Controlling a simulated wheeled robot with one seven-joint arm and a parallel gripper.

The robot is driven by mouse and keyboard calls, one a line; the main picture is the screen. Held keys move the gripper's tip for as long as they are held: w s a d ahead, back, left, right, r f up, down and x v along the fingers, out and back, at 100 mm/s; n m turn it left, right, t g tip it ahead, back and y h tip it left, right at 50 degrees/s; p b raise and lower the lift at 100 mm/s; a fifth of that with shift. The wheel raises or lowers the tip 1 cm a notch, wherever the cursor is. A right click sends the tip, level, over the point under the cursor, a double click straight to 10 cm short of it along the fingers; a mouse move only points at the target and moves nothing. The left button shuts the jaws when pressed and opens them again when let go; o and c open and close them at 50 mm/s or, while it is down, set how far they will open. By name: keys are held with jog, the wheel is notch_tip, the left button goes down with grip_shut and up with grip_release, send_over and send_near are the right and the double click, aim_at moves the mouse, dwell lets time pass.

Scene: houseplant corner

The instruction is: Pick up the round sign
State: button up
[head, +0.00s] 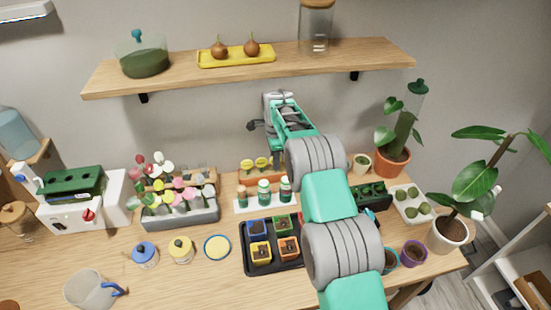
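Two small yellow round signs, a left one (247,166) and a right one (262,164), stand upright side by side in a low orange-brown holder (247,178) at the back of the table. My gripper (252,126) is above and behind them, near the wall and below the shelf, apart from both signs. It is seen from behind and small, so its finger opening is unclear. I see nothing held in it. My arm crosses the right half of the table and hides part of it.
Small bottles in a white rack (240,205) stand just in front of the signs. A grey flower planter (180,215) is to the left. A black tray of seedling pots (254,268) is in front. The wooden shelf (225,75) hangs above my gripper.

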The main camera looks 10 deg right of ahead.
jog(key=shift+f, duration=0.75)
grip_shut()
